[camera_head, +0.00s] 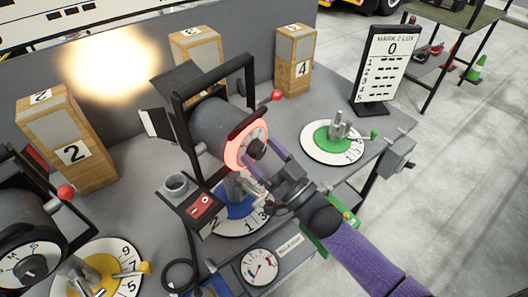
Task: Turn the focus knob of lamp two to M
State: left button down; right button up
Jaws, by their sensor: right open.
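A grey lamp (213,122) in a black yoke stands mid-table on a blue numbered dial (240,211). Its rear focus ring (236,158) glows red-pink around a dark central knob (258,149); no letters are readable on it. My right gripper (254,188), on the purple arm, is open just below the knob, in front of the blue dial. Whether it touches the lamp I cannot tell. Another lamp at lower left has a focus dial (28,266) showing S and M. No number is readable on either lamp. My left gripper is out of view.
A green dial (332,142) is at right, a yellow one (103,273) at lower left. A black sign (388,65) reads MARK 2 LUX, 0. A gauge (259,266) sits in front.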

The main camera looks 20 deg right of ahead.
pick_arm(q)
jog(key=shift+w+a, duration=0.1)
pick_arm(e)
jog(key=c, duration=0.4)
grip_shut()
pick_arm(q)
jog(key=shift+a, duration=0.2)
